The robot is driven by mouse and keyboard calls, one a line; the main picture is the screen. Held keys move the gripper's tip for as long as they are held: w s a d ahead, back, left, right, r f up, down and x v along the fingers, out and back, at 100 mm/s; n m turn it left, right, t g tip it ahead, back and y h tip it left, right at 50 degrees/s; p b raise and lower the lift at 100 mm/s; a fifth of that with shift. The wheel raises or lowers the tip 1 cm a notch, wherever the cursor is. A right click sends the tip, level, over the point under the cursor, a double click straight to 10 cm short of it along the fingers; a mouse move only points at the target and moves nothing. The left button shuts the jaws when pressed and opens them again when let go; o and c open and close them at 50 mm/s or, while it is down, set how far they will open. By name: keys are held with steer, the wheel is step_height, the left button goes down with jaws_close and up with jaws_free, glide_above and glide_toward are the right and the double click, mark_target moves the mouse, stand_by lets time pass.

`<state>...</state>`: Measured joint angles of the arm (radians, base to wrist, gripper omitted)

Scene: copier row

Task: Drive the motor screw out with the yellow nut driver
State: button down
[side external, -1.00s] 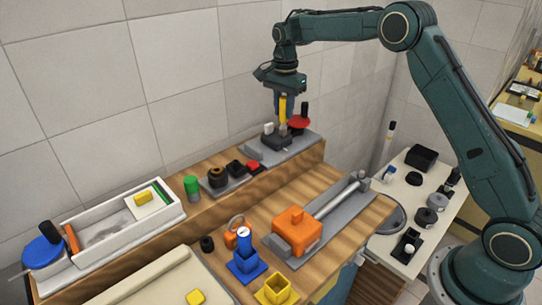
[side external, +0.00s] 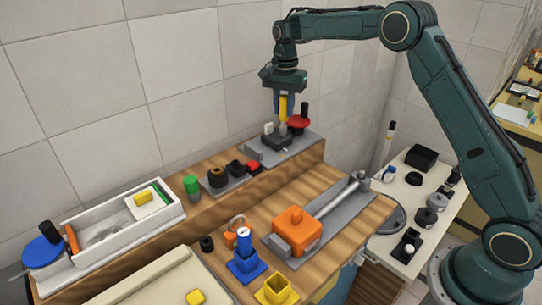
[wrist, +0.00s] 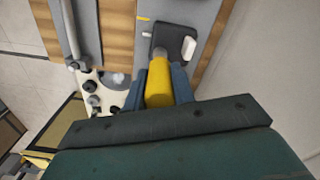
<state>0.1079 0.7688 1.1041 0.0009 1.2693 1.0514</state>
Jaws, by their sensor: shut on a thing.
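My gripper (side external: 284,105) is shut on the yellow nut driver (side external: 283,113), which points down at the raised ledge along the wall. The driver's grey lower end is over or at a dark block (side external: 272,142) on a grey plate. Whether it sits on a screw cannot be told; no screw head shows. In the wrist view, the yellow driver (wrist: 159,84) lies between my gripper's fingers (wrist: 160,95), its grey end toward the dark block (wrist: 174,38).
A red disc (side external: 299,122) with a black knob stands close right of the driver. Left on the ledge are a black-and-brown part (side external: 217,177) and a green cylinder (side external: 192,188). An orange block (side external: 297,230) and blue holder (side external: 245,265) are on the bench below.

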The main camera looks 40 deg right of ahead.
mark_target(284, 96)
steer(key=shift+r, duration=2.3)
